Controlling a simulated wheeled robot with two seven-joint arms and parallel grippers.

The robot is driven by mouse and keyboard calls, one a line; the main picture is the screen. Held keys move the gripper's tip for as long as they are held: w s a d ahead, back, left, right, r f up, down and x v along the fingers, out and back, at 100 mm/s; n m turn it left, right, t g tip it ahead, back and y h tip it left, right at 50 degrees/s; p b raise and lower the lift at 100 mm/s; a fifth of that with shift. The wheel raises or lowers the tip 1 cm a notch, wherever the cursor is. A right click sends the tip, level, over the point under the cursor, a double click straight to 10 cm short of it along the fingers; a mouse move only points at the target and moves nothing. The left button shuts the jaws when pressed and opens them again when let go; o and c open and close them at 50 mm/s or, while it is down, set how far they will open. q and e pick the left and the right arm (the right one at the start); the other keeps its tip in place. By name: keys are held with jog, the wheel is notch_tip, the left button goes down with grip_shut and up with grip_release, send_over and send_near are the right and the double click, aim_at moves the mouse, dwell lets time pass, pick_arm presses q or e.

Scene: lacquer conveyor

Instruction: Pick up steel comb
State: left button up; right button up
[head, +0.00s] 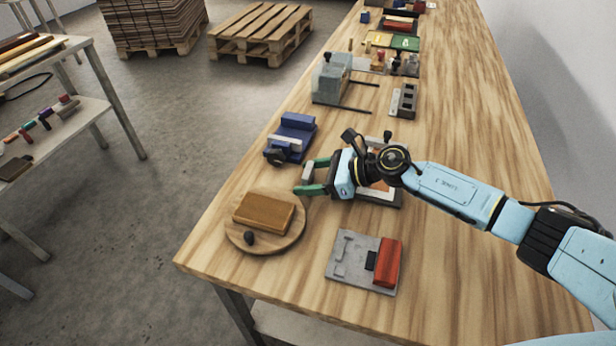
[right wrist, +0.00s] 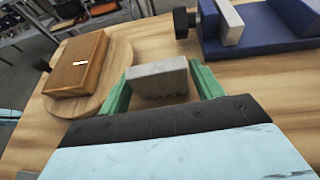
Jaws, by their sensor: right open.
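The steel comb (right wrist: 158,80) is a small grey metal block with a toothed lower edge in the right wrist view. It also shows as a small grey piece (head: 308,172) in the head view. My right gripper (head: 309,177) has its two green fingers apart, one on each side of the comb. I cannot tell whether either finger touches it, or whether it rests on the table. My left gripper is in neither view.
A round wooden board (head: 288,241) with a brown block (head: 263,213) and a dark knob is at the near left. A blue vise-like fixture (head: 291,137) stands behind the gripper. A grey plate with a red block (head: 387,263) lies in front. Bare wood (head: 470,120) runs along the right.

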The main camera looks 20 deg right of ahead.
jog(key=c, duration=0.8)
jog(key=shift+r, duration=0.1)
